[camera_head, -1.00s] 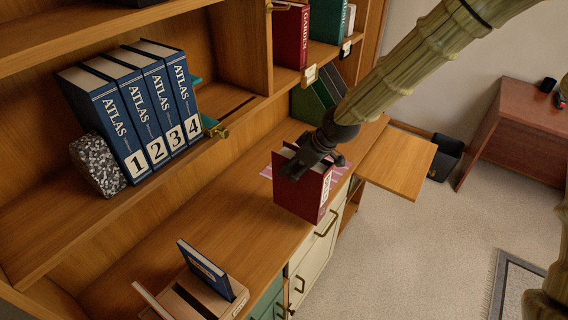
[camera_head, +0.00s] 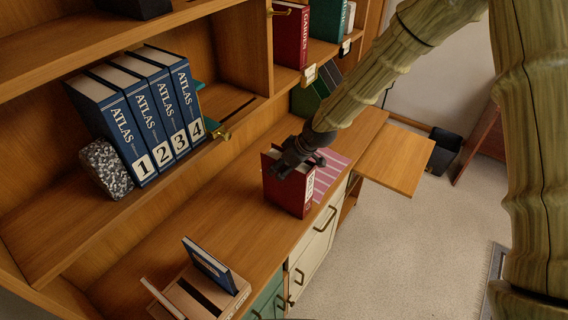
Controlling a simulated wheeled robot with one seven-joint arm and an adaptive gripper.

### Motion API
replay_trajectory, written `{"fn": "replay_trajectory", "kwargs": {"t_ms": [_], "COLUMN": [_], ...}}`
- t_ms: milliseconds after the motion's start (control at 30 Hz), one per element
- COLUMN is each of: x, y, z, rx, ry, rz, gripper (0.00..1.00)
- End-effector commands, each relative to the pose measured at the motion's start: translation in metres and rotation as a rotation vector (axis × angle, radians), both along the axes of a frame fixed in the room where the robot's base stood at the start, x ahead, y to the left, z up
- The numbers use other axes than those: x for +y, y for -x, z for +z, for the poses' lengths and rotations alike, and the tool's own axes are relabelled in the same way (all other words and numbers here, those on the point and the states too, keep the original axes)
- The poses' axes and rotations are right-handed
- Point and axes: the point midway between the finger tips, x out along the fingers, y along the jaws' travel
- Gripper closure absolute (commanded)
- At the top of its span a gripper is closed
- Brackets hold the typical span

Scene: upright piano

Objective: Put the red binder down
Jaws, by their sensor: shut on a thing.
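The red binder (camera_head: 284,192) is upright at the front part of the wooden counter (camera_head: 215,218), with its pale spine label facing right. My gripper (camera_head: 297,160) is shut on the top of the red binder, reaching down from the upper right. The binder's lower edge looks at or very close to the counter surface; I cannot tell whether it touches. The fingertips are partly hidden against the binder's top.
A pink striped sheet (camera_head: 330,172) lies behind the binder. A wooden holder with a blue book (camera_head: 209,264) stands at the front left. Blue atlases (camera_head: 140,115) and a speckled stone bookend (camera_head: 106,169) sit on the shelf above. The counter left of the binder is clear.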

Motion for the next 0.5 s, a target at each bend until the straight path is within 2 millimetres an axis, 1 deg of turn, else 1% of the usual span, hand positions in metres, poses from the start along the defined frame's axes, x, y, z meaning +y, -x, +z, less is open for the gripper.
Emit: {"fn": "replay_trajectory", "kwargs": {"t_ms": [200, 367, 400, 467, 500], "x": [0.0003, 0.0004, 0.0000, 0.0000, 0.0000], "y": [-0.0011, -0.0010, -0.0005, -0.0005, -0.0005], "z": [0.0007, -0.0026, -0.0025, -0.0026, -0.0026], "rx": [-0.003, -0.002, -0.001, -0.001, -0.001], "ry": [0.000, -0.001, 0.000, 0.000, 0.000], "rz": [0.000, 0.000, 0.000, 0.000, 0.000], "gripper": [1.00, 1.00, 0.28, 0.17, 0.10]}}
